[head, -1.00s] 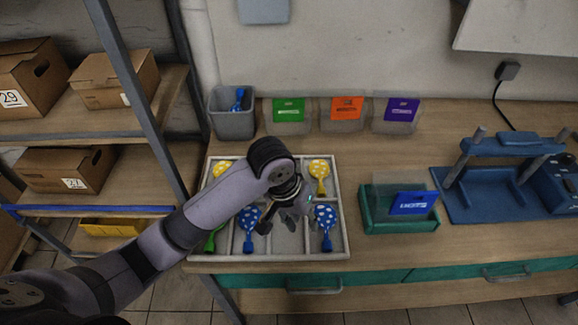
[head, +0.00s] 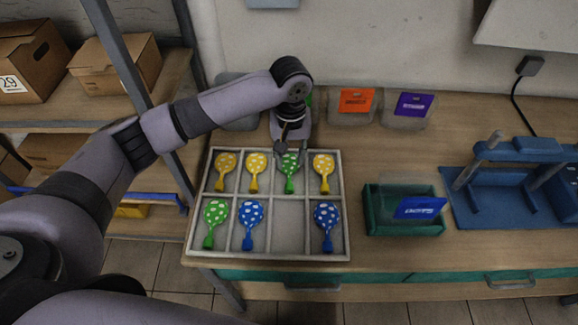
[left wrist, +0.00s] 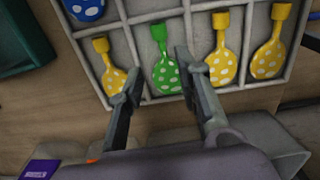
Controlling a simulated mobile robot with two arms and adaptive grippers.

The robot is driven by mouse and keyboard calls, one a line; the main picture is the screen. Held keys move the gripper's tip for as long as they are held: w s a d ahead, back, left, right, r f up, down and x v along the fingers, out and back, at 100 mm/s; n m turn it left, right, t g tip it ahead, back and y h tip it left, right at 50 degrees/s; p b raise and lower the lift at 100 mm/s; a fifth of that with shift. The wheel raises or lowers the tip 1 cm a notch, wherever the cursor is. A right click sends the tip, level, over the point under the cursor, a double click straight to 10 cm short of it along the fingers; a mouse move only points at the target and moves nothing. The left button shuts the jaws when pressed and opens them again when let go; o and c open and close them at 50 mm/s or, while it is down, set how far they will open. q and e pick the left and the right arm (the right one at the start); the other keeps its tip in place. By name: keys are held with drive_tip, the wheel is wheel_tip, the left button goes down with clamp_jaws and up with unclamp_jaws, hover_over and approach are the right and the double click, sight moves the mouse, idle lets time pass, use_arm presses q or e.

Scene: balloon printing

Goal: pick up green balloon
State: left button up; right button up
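A green balloon with white dots (head: 290,172) lies in the third compartment of the back row of the sorting tray (head: 346,215). It also shows in the left wrist view (left wrist: 165,74). Another green dotted balloon (head: 215,213) lies in the front left compartment. My left gripper (head: 291,152) is at the tray's back edge, at the round end of the back-row green balloon. In the left wrist view its fingers (left wrist: 160,66) are open, one to each side of that balloon, with nothing held between them. Contact cannot be told. My right gripper is out of view.
Yellow balloons (head: 324,170) lie in neighbouring compartments; blue balloons (head: 327,214) lie in front. One front compartment (head: 289,225) is empty. Bins with orange (head: 356,101) and purple (head: 414,105) labels stand behind. A green box (head: 376,210) and blue press (head: 500,195) are right.

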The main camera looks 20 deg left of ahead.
use_arm(q)
hover_over(289, 183)
drive_tip(key=f, duration=0.3)
drive_tip(key=w+f, duration=0.1)
drive_tip(key=f, duration=0.1)
drive_tip(key=shift+p, duration=0.4)
drive_tip(key=f+p, duration=0.1)
drive_tip(key=f, duration=0.1)
drive_tip(key=s+f+p, duration=0.1)
drive_tip(key=f, duration=0.1)
drive_tip(key=shift+f, duration=0.7)
drive_tip(key=shift+c, duration=0.2)
drive_tip(key=c, duration=0.5)
drive_tip(key=shift+o, duration=0.2)
drive_tip(key=shift+w+r, duration=0.1)
wheel_tip(289, 183, up, 20)
drive_tip(key=b, duration=0.3)
